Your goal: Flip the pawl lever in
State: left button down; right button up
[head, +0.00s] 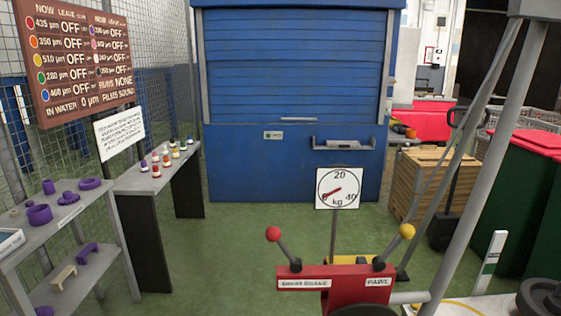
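A red winch housing (348,287) stands at the bottom centre, in front of me. A second lever with a red knob (273,234) leans up to the left above a label that seems to read "DRUM BRAKE". Neither of my grippers is in view, and nothing touches either lever.
A dial (338,188) marked in kg stands on a post behind the winch. Grey poles (486,150) slant up on the right. Shelves with purple parts (62,207) are at left, a wooden crate (431,180) at right. Green floor is open left of the winch.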

aim_at(407, 230)
jog(key=l, duration=0.7)
jog(key=k+l, duration=0.15)
jog(key=l, duration=0.55)
